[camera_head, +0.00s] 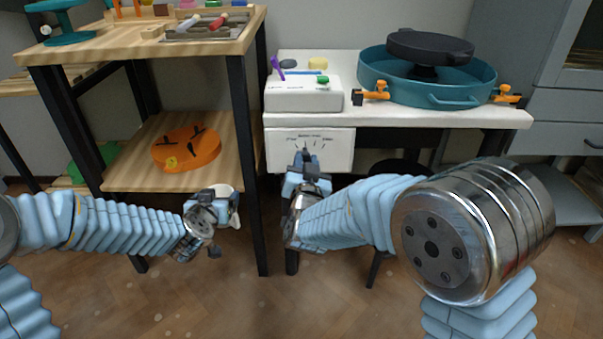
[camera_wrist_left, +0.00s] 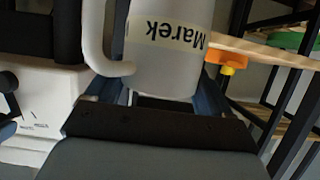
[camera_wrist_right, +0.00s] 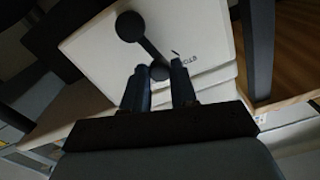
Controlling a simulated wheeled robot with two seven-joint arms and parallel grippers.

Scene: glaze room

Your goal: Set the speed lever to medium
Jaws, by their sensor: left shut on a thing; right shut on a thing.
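The speed lever (camera_wrist_right: 145,48) is a black bar with a round end at each side, on the white control panel (camera_wrist_right: 190,35) in the right wrist view. My right gripper (camera_wrist_right: 158,82) is shut on the lever's near end. In the head view the panel (camera_head: 340,150) is under the white table, with a small printed scale whose labels I cannot read. My right gripper (camera_head: 307,165) is in front of its lower part and hides much of the lever. My left gripper (camera_head: 222,205) is shut on a white mug (camera_wrist_left: 170,70) labelled "Marek", well left of the panel.
A teal wheel basin (camera_head: 390,90) with a dark disc and orange clamps stands on the white table (camera_head: 430,118). A white box (camera_head: 290,100) with small tools is beside it. A wooden shelf unit (camera_head: 130,170) with an orange round item (camera_head: 190,150) stands left.

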